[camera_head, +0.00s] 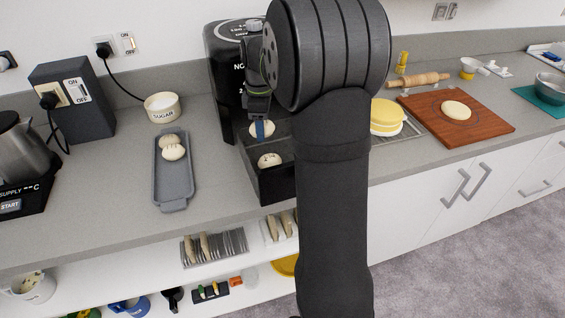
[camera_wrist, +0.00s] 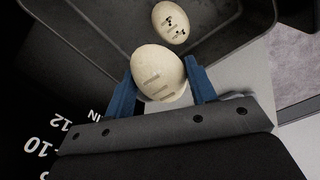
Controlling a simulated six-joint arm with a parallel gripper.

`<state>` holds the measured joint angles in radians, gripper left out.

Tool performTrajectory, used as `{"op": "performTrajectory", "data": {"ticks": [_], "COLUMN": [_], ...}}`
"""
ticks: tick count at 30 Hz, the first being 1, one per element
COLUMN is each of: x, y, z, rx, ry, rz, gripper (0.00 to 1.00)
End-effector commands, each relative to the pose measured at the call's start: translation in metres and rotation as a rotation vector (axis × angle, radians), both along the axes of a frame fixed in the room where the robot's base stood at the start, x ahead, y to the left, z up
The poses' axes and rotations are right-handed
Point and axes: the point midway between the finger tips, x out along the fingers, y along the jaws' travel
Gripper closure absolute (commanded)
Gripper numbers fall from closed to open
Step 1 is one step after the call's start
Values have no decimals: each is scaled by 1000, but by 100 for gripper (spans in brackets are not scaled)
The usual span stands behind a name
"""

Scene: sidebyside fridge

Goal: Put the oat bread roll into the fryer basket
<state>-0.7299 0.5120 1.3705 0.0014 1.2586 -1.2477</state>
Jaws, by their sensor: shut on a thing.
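Two more rolls (camera_head: 173,150) lie on a grey tray (camera_head: 174,190).
The black fryer body (camera_head: 222,48) stands behind the basket. A sugar bowl (camera_head: 162,108) and a dark power box (camera_head: 72,100) stand to the left. A wooden board (camera_head: 480,122) with a flat dough piece lies to the right. Bare counter surrounds the tray.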

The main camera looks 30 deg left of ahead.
Motion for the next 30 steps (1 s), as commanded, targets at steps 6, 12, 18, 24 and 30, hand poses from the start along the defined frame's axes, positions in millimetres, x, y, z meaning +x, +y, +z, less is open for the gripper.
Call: {"op": "performTrajectory", "data": {"ticks": [6, 12, 18, 24, 30], "x": [36, 50, 52, 52, 52], "y": [-57, -85, -90, -89, -89], "z": [-2, -3, -34, -62, -79], "rx": [1, 1, 0, 1, 0], "ry": [0, 0, 3, 1, 3], "rz": [23, 43, 49, 48, 48], "gripper": [71, 71, 71, 71, 71]}}
